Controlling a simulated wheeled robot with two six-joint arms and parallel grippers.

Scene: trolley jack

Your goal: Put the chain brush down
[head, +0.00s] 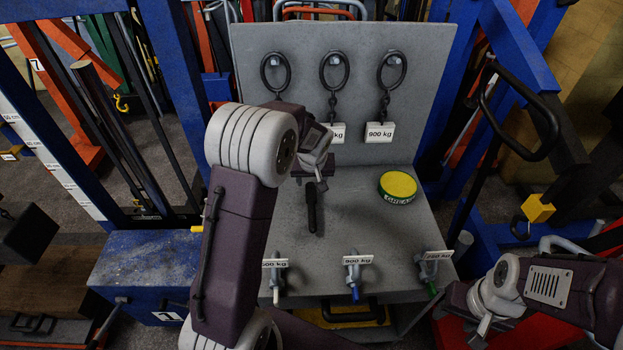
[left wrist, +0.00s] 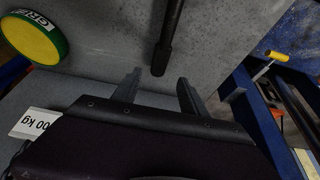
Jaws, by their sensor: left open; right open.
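The chain brush (head: 312,207), a dark slim stick, lies on the grey bench top (head: 345,220), left of the grease tin. My left gripper (head: 316,176) is at its far end in the head view. The left wrist view shows the brush's dark end (left wrist: 162,58) just ahead of the two parted fingers (left wrist: 158,88). The jaws are open and empty, with a visible gap to the brush. The brush's other end runs out of that view. My right gripper (head: 462,302) is low at the right, open, with its fingers hard to make out.
A green-and-yellow grease tin (head: 398,187) stands on the bench. Chain rings with weight tags (head: 380,133) hang on the upright back panel (head: 300,60). Several labelled hooks (head: 353,275) line the bench's front edge. Bare bench lies between brush and tin.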

